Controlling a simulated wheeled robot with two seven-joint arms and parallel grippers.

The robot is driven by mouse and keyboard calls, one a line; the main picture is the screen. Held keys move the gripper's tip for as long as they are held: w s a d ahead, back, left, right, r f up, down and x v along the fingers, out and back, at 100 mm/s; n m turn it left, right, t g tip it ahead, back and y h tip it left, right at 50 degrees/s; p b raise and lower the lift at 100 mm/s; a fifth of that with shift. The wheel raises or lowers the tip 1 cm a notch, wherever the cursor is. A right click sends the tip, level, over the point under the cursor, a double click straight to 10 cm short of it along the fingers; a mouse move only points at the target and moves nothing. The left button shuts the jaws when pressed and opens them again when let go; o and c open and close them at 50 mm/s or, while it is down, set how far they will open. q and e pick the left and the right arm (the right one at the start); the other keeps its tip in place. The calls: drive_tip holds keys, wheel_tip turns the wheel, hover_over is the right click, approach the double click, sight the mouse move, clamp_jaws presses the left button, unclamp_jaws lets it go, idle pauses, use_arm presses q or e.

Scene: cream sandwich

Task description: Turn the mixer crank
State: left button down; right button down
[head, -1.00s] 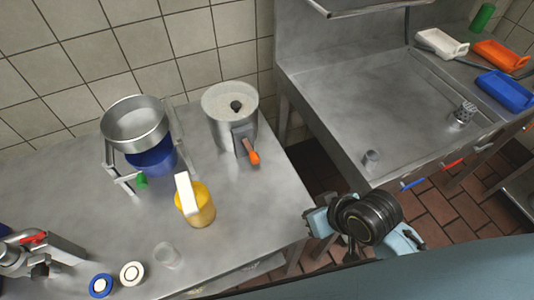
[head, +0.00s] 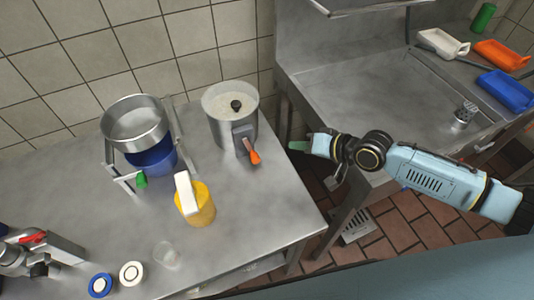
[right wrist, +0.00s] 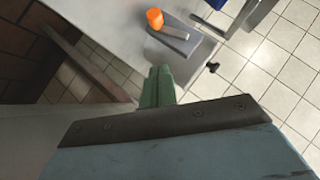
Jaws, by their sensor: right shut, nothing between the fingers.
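The mixer (head: 222,128) is a steel pot with pale contents and a black knob on top, standing at the back right of the steel table. Its crank (head: 246,143) is on the front right side and ends in an orange handle (head: 254,157). My right gripper (head: 298,146), with green fingers, is shut and empty. It is to the right of the orange handle, apart from it, past the table's right edge. In the right wrist view the green fingers (right wrist: 158,88) point towards the crank (right wrist: 178,40) and orange handle (right wrist: 154,18). My left gripper is not in view.
A steel bowl (head: 134,122) on a stand over a blue bowl (head: 155,158) is to the left. A steel sink (head: 370,90) is at the right. A floor gap separates it from the table.

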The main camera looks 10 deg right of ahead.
drive_tip(key=b, duration=0.2)
approach(251, 151)
drive_tip(key=shift+w+d+r, duration=0.1)
drive_tip(key=shift+w+d, duration=0.2)
drive_tip(key=shift+w, duration=0.25)
drive_tip(key=shift+w+d+r, duration=0.1)
drive_tip(key=shift+w+d, duration=0.15)
drive_tip(key=shift+w, duration=0.35)
drive_tip(key=a+f, duration=0.2)
drive_tip(key=shift+a+f, duration=0.2)
drive_tip(key=shift+f, duration=0.05)
drive_tip(key=shift+s+a+f, duration=0.1)
drive_tip(key=shift+a+f, duration=0.25)
drive_tip(key=shift+f, duration=0.05)
